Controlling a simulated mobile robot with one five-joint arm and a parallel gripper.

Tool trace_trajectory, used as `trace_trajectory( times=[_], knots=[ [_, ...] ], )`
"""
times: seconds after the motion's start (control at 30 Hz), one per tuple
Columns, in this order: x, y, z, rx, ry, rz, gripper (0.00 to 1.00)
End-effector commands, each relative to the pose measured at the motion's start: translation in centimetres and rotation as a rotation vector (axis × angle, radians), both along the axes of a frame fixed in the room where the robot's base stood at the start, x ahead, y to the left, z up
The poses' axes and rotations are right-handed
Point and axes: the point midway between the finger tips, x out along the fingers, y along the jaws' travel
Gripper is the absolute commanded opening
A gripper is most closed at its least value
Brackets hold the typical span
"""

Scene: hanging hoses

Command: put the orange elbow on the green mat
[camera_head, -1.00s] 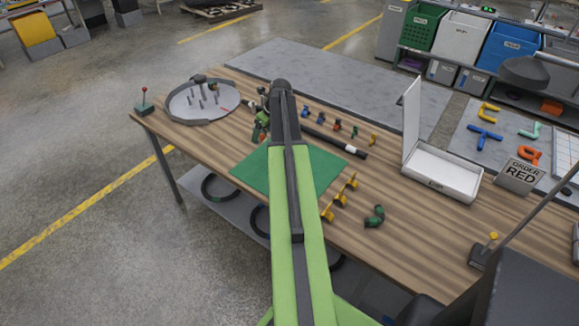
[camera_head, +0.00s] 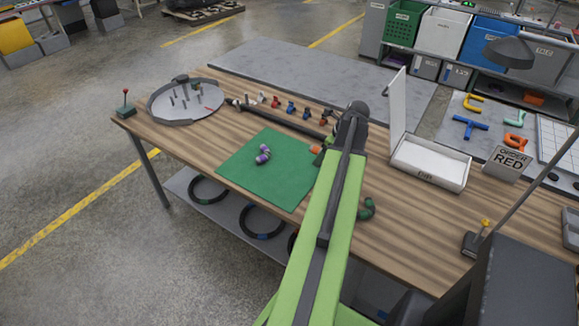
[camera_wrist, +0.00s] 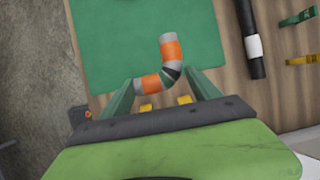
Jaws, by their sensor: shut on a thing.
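The orange elbow (camera_wrist: 171,50) has orange bands, grey ends and a dark bend. My gripper (camera_wrist: 158,90) is shut on its lower end in the wrist view. In the head view a bit of the orange elbow (camera_head: 315,149) shows beside my arm, at the right side of the green mat (camera_head: 250,185). The wrist view shows the elbow in front of the green mat (camera_wrist: 110,40), near its edge; its height above the mat is unclear. My arm hides most of my gripper in the head view.
A purple elbow (camera_head: 263,155) lies on the mat. Behind it are a dark rod (camera_head: 285,123) and several small coloured fittings (camera_head: 291,107). A green elbow (camera_head: 367,208) lies right of my arm. An open white box (camera_head: 430,165) stands farther right. A round grey tray (camera_head: 185,101) is at left.

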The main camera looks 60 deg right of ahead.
Motion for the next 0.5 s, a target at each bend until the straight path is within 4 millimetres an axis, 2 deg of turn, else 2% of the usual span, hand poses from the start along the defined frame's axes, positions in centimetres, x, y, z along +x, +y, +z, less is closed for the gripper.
trace_trajectory(
  times=[0.03, 0.2, 0.3, 0.5],
  knots=[
    [1.5, 0.3, -1.9, 0.000, 0.000, 0.005, 0.31],
    [5.9, 1.3, -4.5, -0.001, 0.000, 0.004, 0.31],
    [7.7, 1.7, -5.4, 0.000, 0.001, 0.003, 0.31],
    [8.9, 2.0, -5.6, 0.000, 0.001, 0.000, 0.31]
  ],
)
